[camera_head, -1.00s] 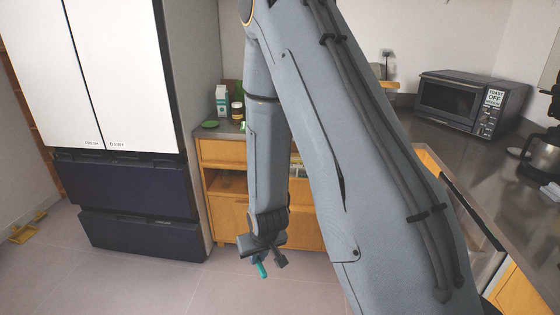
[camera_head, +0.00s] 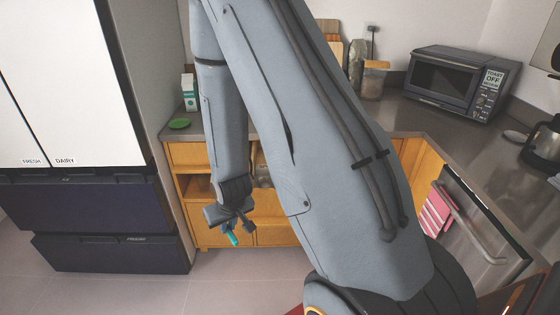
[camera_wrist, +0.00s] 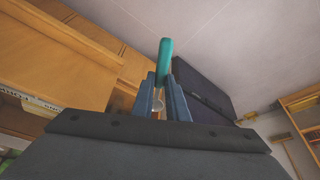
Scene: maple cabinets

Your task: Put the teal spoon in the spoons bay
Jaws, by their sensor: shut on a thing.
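The teal spoon (camera_wrist: 165,58) is held between the blue fingers of my gripper (camera_wrist: 163,84) in the wrist view. Its teal handle points out past the fingertips, and a pale, shiny part shows between the fingers. In the head view the teal end (camera_head: 233,239) sticks out below my gripper (camera_head: 236,228), in front of the maple cabinet and above the floor. My gripper is shut on it.
A maple cabinet (camera_head: 211,224) stands behind my gripper, with a fridge (camera_head: 105,213) to its left. A green lid (camera_head: 180,124) and a carton (camera_head: 189,92) are on the counter. A dishwasher with a pink towel (camera_head: 435,213) is at right. Floor between is clear.

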